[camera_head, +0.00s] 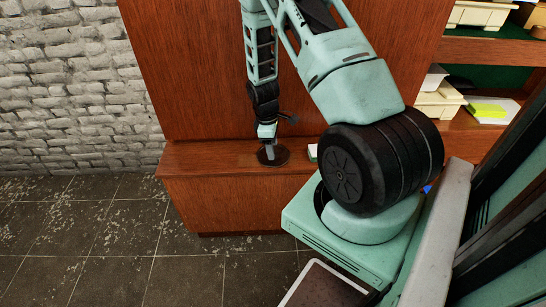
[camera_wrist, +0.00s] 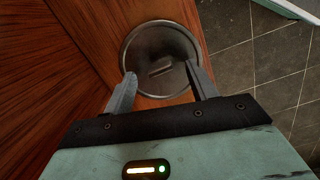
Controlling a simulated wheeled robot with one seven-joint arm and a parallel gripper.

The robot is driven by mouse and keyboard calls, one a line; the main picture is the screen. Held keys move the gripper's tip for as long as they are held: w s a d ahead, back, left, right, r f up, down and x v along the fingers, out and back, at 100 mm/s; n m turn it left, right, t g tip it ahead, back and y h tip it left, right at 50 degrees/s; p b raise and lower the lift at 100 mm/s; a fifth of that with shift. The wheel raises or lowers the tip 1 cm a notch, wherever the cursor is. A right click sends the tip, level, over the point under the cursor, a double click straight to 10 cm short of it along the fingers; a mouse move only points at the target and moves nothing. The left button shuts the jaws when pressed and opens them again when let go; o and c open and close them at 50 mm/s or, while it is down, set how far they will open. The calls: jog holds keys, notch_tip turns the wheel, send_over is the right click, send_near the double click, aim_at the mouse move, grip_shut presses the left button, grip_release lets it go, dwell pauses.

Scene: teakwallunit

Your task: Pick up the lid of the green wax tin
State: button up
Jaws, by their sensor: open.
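A round, dark grey metal disc with a raised rim and a small bar at its middle (camera_wrist: 158,42) lies on the reddish wooden ledge; I take it for the lid. No green shows on it, and I cannot tell whether a tin is under it. In the head view the disc (camera_head: 283,158) is on the ledge below my arm. My gripper (camera_wrist: 161,72) is open and empty above the disc. In the wrist view its fingers overlap the disc's near left and right edges, with the bar between and beyond the tips. Contact cannot be told. My gripper also shows in the head view (camera_head: 268,142).
A small pale and green item (camera_head: 312,152) is on the ledge to the right, partly hidden by my arm. A tall wooden panel (camera_head: 190,70) rises behind the ledge. Shelves at the right hold cream boxes (camera_head: 438,104) and a yellow-green block (camera_head: 487,110). Tiled floor (camera_head: 110,245) is open at left.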

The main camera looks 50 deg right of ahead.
jog(key=shift+f, duration=0.55)
jog(key=c, duration=1.1)
jog(key=shift+o, duration=0.2)
jog(key=shift+s+r, duration=0.1)
